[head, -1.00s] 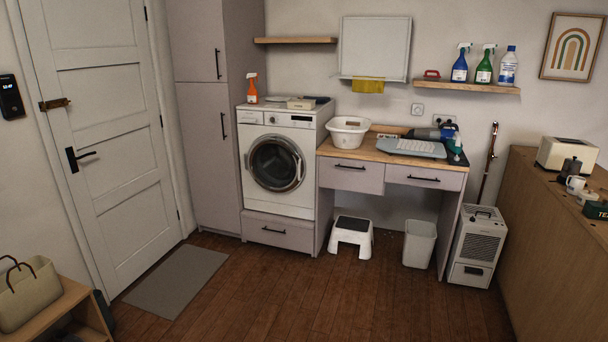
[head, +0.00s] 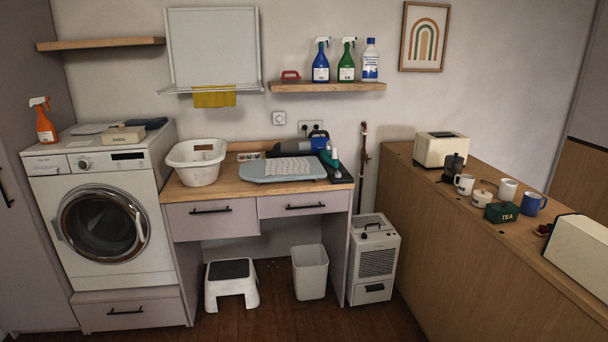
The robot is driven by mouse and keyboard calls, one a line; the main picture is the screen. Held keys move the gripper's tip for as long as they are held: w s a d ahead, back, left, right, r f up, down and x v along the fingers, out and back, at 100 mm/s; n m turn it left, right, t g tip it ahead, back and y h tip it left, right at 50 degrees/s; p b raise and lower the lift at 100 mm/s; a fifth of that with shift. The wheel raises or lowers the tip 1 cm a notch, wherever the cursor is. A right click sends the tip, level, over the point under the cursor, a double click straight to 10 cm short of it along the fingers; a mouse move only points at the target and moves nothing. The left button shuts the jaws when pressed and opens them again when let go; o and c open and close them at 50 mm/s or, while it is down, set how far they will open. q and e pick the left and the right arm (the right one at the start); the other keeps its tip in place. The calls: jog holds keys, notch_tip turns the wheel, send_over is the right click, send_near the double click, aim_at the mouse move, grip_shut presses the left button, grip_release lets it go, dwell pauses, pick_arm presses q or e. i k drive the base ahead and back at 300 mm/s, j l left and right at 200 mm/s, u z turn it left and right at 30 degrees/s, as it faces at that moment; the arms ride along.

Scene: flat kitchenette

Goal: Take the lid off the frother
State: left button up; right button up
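I cannot make out a frother for certain. On the wooden counter at the right of the head view stand a dark moka pot (head: 453,168) and a small whitish pot (head: 481,198) that seems to have a lid. Both are small and far off, and details of any lid are too small to tell. Neither of my grippers is in view.
The wooden counter (head: 420,205) also holds a cream toaster (head: 441,149), white mugs (head: 464,184), a blue mug (head: 533,203), a green tea box (head: 501,212) and a large cream appliance (head: 582,250). A dehumidifier (head: 373,260) stands left of it. Open floor shows at the bottom.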

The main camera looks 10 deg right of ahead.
aim_at(456, 157)
jog(key=i+z, duration=0.3)
jog(key=i, duration=0.3)
jog(key=i+z, duration=0.35)
jog(key=i, duration=0.2)
jog(key=i+j+z, duration=0.3)
jog(key=i, duration=0.3)
jog(key=l, duration=0.1)
